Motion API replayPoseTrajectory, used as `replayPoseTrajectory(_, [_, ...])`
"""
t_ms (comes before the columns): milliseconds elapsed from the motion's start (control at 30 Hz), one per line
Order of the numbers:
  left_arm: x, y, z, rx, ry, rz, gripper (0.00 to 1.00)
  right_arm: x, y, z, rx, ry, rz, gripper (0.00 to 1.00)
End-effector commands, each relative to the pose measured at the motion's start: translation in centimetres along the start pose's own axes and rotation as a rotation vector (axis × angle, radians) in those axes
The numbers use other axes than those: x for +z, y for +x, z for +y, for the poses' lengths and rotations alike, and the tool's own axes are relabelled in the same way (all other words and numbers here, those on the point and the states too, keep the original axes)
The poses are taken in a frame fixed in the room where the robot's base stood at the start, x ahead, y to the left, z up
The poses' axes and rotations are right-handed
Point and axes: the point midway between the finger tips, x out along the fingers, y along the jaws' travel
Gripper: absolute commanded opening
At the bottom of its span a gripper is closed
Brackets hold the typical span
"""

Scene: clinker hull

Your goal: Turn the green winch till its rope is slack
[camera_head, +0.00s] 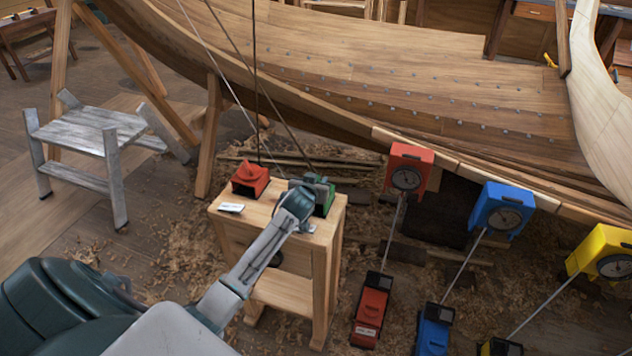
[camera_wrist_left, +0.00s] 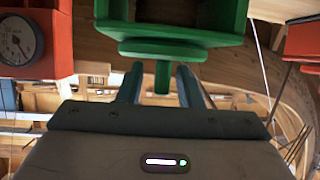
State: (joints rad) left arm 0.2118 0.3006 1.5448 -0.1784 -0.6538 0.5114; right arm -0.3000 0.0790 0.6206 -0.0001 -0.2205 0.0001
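The green winch (camera_head: 322,192) sits on the right part of a wooden stand (camera_head: 240,222), partly hidden behind my left wrist. My left gripper (camera_head: 301,195) is at the winch. In the left wrist view the green winch (camera_wrist_left: 175,28) fills the top, with a round disc and a short green peg below it. The two fingers of my left gripper (camera_wrist_left: 161,88) stand on either side of that peg, with a visible gap at each side. Thin straight lines run from the winch area up past the hull; which one is the green winch's rope is hard to tell. My right gripper is not visible.
A red winch (camera_head: 250,180) stands on the same stand, left of the green one. Red (camera_head: 409,168), blue (camera_head: 501,208) and yellow (camera_head: 603,252) dial boxes hang along the wooden hull (camera_head: 400,60). A grey step stool (camera_head: 92,130) stands at left. Shavings litter the floor.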

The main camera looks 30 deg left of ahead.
Motion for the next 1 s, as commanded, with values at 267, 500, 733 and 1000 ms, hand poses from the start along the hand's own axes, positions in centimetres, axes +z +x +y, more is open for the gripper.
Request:
replayPoseTrajectory(267, [0.0,-0.7,0.0,0.0,0.001,0.002,0.33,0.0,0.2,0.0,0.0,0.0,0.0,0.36])
replayPoseTrajectory(500, [0.2,-4.5,0.0,0.001,0.003,0.002,0.33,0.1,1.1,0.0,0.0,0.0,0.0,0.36])
replayPoseTrajectory(733, [0.2,-8.6,0.0,0.002,0.001,0.001,0.33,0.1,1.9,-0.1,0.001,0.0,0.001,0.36])
replayPoseTrajectory(1000, [0.1,-10.7,0.0,0.0,0.001,0.0,0.33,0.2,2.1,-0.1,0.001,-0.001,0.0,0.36])
